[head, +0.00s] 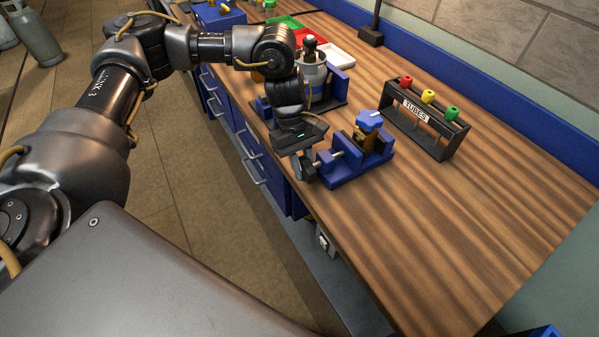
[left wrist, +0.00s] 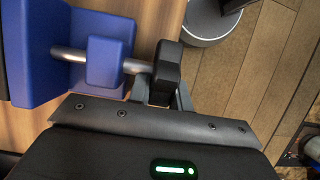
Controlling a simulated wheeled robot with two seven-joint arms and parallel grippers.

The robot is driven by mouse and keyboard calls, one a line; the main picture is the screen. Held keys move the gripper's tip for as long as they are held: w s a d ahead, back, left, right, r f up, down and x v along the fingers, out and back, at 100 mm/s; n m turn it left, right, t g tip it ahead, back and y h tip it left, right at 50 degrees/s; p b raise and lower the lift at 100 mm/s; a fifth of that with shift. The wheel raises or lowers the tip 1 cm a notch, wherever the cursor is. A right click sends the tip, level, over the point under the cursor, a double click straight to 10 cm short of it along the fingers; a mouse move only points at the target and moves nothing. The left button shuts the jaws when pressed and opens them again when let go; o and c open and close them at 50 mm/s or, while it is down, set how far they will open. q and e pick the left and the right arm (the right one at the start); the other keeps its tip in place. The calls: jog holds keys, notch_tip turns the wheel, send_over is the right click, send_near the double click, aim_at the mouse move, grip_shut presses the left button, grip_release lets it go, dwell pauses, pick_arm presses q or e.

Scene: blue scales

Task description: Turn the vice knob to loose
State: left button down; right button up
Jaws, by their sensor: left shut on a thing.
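The blue vice (head: 345,174) stands at the front edge of the wooden bench, with its silver screw (head: 326,163) pointing left. It also shows in the left wrist view (left wrist: 106,62). The dark knob (left wrist: 167,70) sits on the outer end of the screw. My left gripper (head: 302,168) is shut on the knob; in the left wrist view its fingers (left wrist: 165,93) reach the knob's near side and are partly hidden. My right gripper is not in view.
A black rack (head: 425,130) labelled TUBES holds red, yellow and green-topped tubes at right. A white tray (head: 334,58) lies farther back. The bench's front right is clear.

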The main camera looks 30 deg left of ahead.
pick_arm(q)
jog(key=h+b, duration=0.1)
jog(key=g+h+b, duration=0.1)
jog(key=b, duration=0.1)
jog(key=shift+w+d+f+h, duration=0.1)
jog(key=shift+w+f+h, duration=0.1)
jog(key=shift+h, duration=0.1)
jog(key=shift+g+b, duration=0.3)
jog(key=shift+b, duration=0.05)
jog(key=shift+s+r+g+h+b, duration=0.1)
jog(key=shift+r+g+h+b, duration=0.2)
jog(key=shift+h+b, duration=0.35)
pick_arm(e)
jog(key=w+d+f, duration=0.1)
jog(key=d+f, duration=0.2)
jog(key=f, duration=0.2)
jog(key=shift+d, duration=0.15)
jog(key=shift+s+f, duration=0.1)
pick_arm(q)
jog(key=c, duration=1.6)
grip_release()
jog(key=shift+o, duration=0.2)
jog(key=shift+d+f, duration=0.1)
jog(key=shift+d, duration=0.05)
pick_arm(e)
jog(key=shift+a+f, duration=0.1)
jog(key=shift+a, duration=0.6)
